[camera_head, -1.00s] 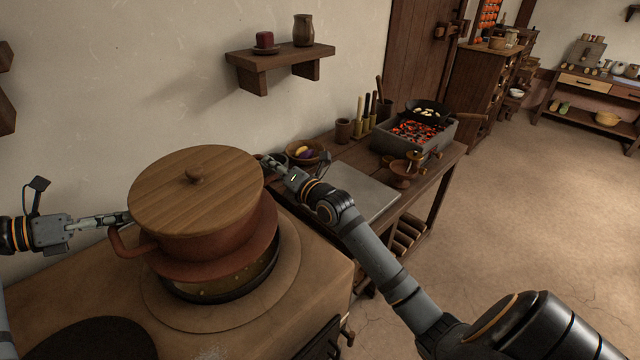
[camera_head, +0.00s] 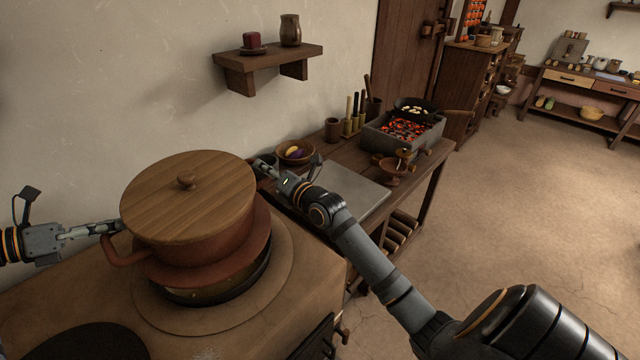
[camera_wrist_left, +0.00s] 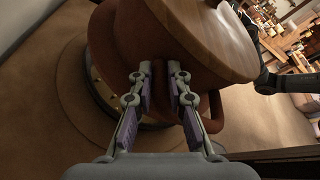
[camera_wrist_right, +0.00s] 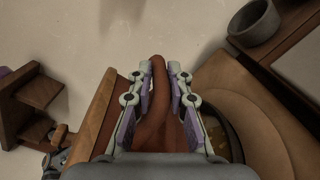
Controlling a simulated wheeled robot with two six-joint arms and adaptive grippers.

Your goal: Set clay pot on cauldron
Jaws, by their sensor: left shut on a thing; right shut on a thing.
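The reddish-brown clay pot (camera_head: 165,257), with a flared rim low on its body and a round wooden lid (camera_head: 185,205) on top, is over the cauldron (camera_head: 225,291). The cauldron is dark and set into the stove top; only its front rim and a sliver of its inside show. I cannot tell whether pot and cauldron touch. My left gripper (camera_head: 117,228) is shut on the pot's left handle (camera_head: 122,256); it also shows in the left wrist view (camera_wrist_left: 166,72). My right gripper (camera_head: 262,170) is shut on the far handle, which shows in the right wrist view (camera_wrist_right: 155,105).
The stove top (camera_head: 300,283) surrounds the cauldron, with a dark round plate (camera_head: 95,340) at the front left. A side table (camera_head: 355,190) to the right carries a bowl (camera_head: 294,152), cups and a glowing brazier (camera_head: 402,133). A wall shelf (camera_head: 267,62) is above.

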